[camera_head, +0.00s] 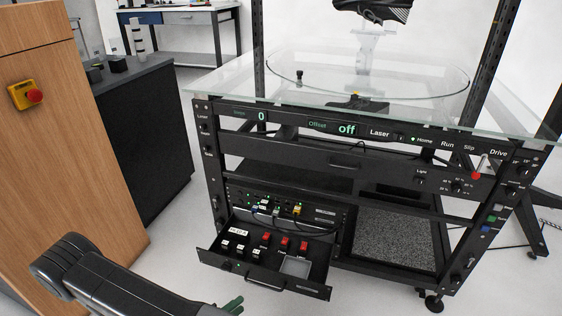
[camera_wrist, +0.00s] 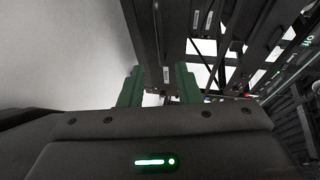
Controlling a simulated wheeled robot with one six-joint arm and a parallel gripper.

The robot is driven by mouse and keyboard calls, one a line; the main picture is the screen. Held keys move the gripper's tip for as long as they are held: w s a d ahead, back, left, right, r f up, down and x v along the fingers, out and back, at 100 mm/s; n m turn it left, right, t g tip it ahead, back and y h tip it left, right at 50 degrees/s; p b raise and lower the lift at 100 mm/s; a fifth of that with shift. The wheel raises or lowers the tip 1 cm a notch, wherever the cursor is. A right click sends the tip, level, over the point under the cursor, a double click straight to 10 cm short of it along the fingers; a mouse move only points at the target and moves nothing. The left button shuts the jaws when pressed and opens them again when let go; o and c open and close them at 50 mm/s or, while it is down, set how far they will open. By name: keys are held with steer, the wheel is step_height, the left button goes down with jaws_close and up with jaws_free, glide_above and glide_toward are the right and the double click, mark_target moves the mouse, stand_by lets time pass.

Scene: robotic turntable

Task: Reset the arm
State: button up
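My arm enters the head view at the lower left, in front of the turntable rig. My gripper (camera_head: 232,305) shows there only as green finger parts at the bottom edge, left of and below the open drawer (camera_head: 262,283). In the wrist view my gripper (camera_wrist: 160,88) has its two green fingers apart, with nothing seen held between them. A dark panel of the rig fills the space beyond the fingers.
The drawer stands pulled out of the rig, with red and white switches on it. A glass top (camera_head: 330,82) juts out above. A wooden panel with a red stop button (camera_head: 34,96) and a dark cabinet (camera_head: 150,140) stand at left. Floor is free between cabinet and rig.

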mark_target(262, 285)
steer(key=b+x, duration=0.2)
steer(key=x, duration=0.7)
steer(key=shift+w+d, duration=0.15)
stand_by(0.6)
steer(key=shift+p+v, duration=1.5)
steer(key=shift+v, duration=4.75)
steer(key=shift+b+x, duration=1.8)
steer(key=shift+x, duration=5.6)
steer(key=shift+w+r, duration=0.1)
